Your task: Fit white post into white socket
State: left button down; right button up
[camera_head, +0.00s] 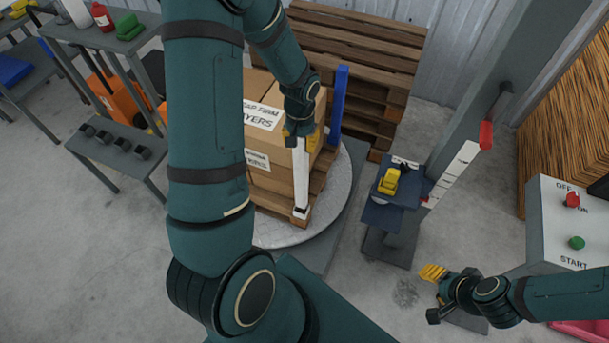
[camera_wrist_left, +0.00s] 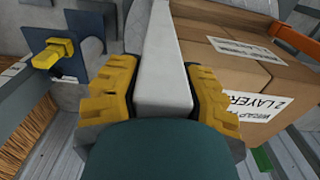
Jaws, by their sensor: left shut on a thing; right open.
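My left gripper (camera_head: 299,132) is shut on the upper part of a white post (camera_head: 301,178), which stands roughly upright beside the near corner of the stacked boxes. In the left wrist view the yellow pads of the left gripper (camera_wrist_left: 158,92) press on both sides of the white post (camera_wrist_left: 166,75). The post's lower end is close to the pallet's near corner, with a small dark mark there. I cannot make out the white socket separately, nor tell whether the post is in it. My right gripper (camera_head: 436,292) is open and empty, low at the lower right.
Cartons (camera_head: 262,150) sit on a wooden pallet (camera_head: 318,178) over a round turntable (camera_head: 343,195). A blue post (camera_head: 338,105) stands at another corner. A grey column (camera_head: 490,90) with a blue carriage (camera_head: 384,215) stands right. A control box (camera_head: 560,225) is at far right.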

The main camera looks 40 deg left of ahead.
aim_at(300, 158)
pick_arm(q)
jog(key=f, duration=0.2)
jog(key=shift+s+f, duration=0.2)
jog(key=shift+f, duration=0.15)
jog(key=shift+w+f, duration=0.1)
jog(key=shift+f, duration=0.45)
notch_tip(300, 158, down, 3)
jog(key=shift+f, duration=0.1)
jog(key=c, duration=0.6)
grip_release()
jog(key=shift+f, duration=0.1)
